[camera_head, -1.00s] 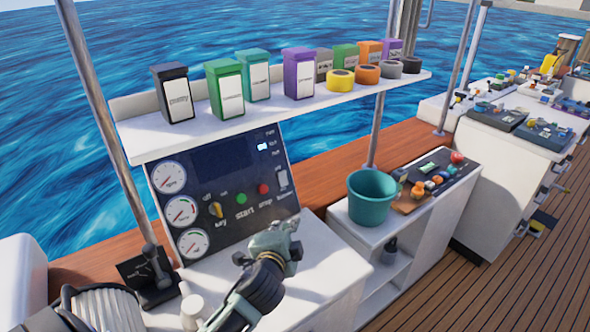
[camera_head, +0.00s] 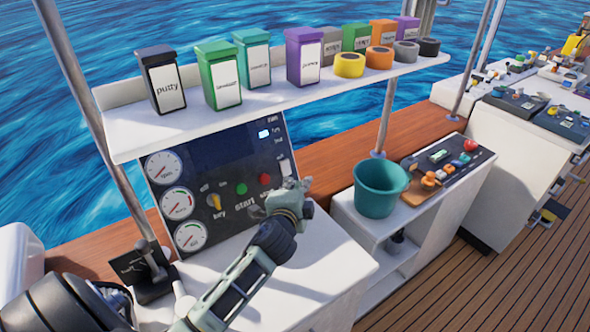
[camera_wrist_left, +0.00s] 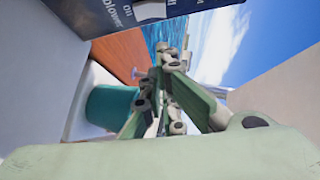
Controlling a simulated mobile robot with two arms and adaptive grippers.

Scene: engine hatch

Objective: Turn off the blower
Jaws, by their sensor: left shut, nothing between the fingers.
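The dark engine panel (camera_head: 215,150) stands upright under the white shelf. The blower switch (camera_head: 285,168), a pale rocker, is at its right edge, partly behind my left gripper. In the left wrist view the white switch (camera_wrist_left: 152,10) shows at the top edge beside the words "blower" and "on"; only part of it is in frame. My left gripper (camera_head: 298,187) is shut and empty, just in front of and below the switch. I cannot tell whether it touches the panel. It also shows in the left wrist view (camera_wrist_left: 165,72). My right gripper is not in view.
The shelf (camera_head: 280,95) with several tubs and tape rolls hangs above the panel. A key switch (camera_head: 214,202), a green start button (camera_head: 241,188) and a red stop button (camera_head: 265,179) are close by. A teal bucket (camera_head: 379,190) stands to the right.

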